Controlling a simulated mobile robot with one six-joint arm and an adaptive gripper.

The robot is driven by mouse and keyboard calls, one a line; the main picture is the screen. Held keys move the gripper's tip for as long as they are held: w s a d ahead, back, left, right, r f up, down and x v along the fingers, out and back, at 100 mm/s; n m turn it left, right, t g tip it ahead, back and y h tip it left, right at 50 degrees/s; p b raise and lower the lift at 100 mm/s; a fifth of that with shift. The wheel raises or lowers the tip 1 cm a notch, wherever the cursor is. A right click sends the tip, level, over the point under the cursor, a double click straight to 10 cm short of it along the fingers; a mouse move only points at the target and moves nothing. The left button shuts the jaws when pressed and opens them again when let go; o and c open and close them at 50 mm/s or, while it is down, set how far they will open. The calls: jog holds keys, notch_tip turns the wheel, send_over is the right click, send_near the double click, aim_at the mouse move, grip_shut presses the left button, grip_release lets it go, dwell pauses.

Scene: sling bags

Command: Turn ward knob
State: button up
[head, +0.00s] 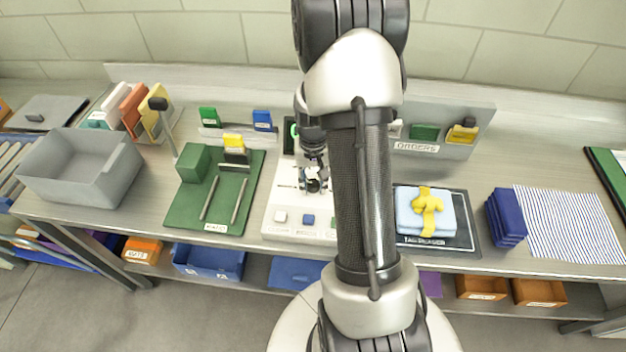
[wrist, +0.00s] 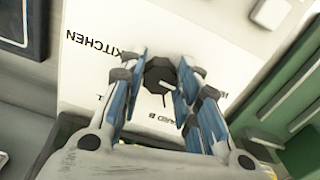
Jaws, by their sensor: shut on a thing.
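I cannot tell which label the pointer marks.
Left of the panel is a green tray (head: 190,222) with two rods and a green block. A grey bin (head: 85,185) stands further left. To the right is a light blue packet with a yellow bow (head: 425,212) on a dark pad. Dark blue folded cloths (head: 507,218) lie beyond.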

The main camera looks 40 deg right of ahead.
aim_at(313, 183)
jog(key=shift+n, duration=0.6)
jog(key=o, duration=1.1)
jog(key=shift+r, duration=0.1)
notch_tip(313, 183, up, 12)
jog(key=shift+f, duration=0.1)
dwell(0.3)
